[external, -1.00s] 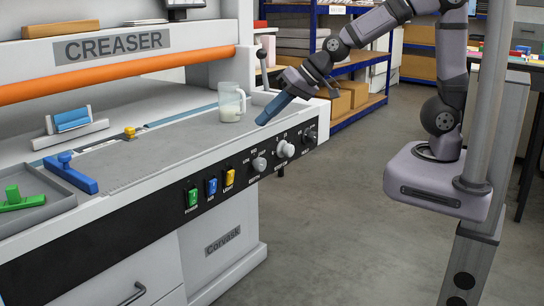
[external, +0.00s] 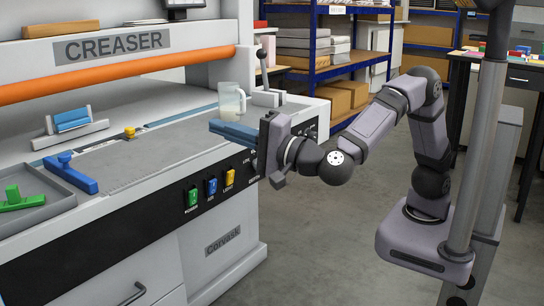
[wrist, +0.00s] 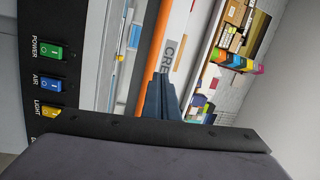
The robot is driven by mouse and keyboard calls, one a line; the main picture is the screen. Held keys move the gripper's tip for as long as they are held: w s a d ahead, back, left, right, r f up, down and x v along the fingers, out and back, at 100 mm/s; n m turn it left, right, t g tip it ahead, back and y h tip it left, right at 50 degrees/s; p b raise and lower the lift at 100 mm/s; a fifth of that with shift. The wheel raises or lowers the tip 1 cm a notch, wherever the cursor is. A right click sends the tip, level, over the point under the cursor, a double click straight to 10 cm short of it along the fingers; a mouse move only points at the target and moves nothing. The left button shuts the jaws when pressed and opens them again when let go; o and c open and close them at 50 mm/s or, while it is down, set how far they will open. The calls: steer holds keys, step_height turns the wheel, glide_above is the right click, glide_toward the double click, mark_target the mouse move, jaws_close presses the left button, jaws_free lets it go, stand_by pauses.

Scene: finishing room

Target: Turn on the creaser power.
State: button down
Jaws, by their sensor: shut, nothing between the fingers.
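The creaser (external: 113,43) is the large white machine at the left with an orange bar. Its black front panel carries the green power switch (external: 192,197), labelled POWER, at the left of a row of three. The power switch also shows at the left of the wrist view (wrist: 51,53); I cannot tell its position. My gripper (external: 214,128) is shut and empty, its blue fingers pointing left above the right part of the worktop. It is above and to the right of the power switch, apart from it. The fingertips also show in the wrist view (wrist: 158,78).
Beside the power switch are the blue air switch (external: 211,187) and yellow light switch (external: 230,178). My gripper hides most of the knobs farther right. A clear jug (external: 231,98) stands on the worktop behind the fingers. The floor before the panel is clear.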

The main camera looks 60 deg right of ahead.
mark_target(194, 195)
steer(key=s+f+m+h+b, duration=0.3)
steer(key=s+f, duration=0.1)
steer(key=s, duration=0.2)
step_height(194, 195, down, 19)
steer(key=p, duration=0.1)
steer(key=shift+w+d+t, duration=0.25)
steer(key=shift+d+t, duration=0.05)
steer(key=shift+d, duration=0.05)
steer(key=shift+w, duration=0.1)
steer(key=w+r, duration=0.1)
steer(key=w, duration=0.8)
steer(key=w+r, duration=0.1)
steer(key=w, duration=0.3)
steer(key=shift+w+r, duration=0.3)
steer(key=shift+p, duration=0.3)
